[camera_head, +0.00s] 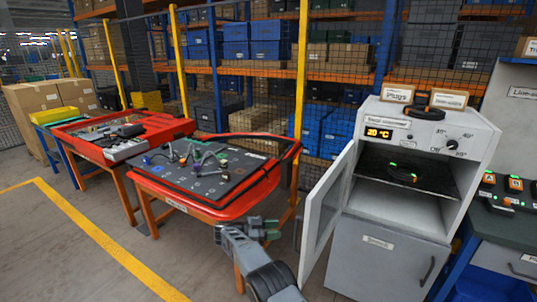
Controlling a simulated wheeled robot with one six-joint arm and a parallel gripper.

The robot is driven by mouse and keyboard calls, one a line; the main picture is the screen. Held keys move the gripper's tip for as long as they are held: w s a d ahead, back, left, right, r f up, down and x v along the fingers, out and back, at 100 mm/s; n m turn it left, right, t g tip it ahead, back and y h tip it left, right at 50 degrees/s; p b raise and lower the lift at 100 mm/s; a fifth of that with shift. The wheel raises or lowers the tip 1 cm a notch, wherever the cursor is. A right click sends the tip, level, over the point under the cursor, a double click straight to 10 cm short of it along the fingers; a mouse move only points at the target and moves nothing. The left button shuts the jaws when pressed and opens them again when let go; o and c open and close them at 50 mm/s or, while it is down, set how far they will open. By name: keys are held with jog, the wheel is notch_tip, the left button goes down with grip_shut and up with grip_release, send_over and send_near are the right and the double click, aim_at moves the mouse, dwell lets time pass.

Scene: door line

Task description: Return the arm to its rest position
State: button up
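My arm rises from the bottom middle of the head view. My gripper (270,229) is at its end, dark and small, in front of the table with the red-rimmed tray (188,203) and left of the open cabinet door (326,212). It appears apart from both. I see nothing held in it, but the finger gap is too small to make out.
A second red tray table (122,133) stands at left. The floor at lower left (70,250) is clear.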

jog(key=w+a+f+n+t+y, duration=0.2)
jog(key=w+a+n+t+y, duration=0.95)
jog(key=y, duration=0.45)
jog(key=s+d+r+n+g, duration=0.2)
jog(key=s+d+r, duration=0.3)
jog(key=s, duration=0.9)
jog(key=s+d+r+n+g+y, duration=0.1)
jog(key=s+d+r+g, duration=0.3)
jog(key=s+d, duration=0.8)
jog(key=s+d+r+n+g, duration=0.3)
jog(key=s+d+r, duration=0.4)
jog(key=s, duration=1.1)
jog(key=shift+s+d, duration=0.15)
jog(key=shift+d, duration=0.65)
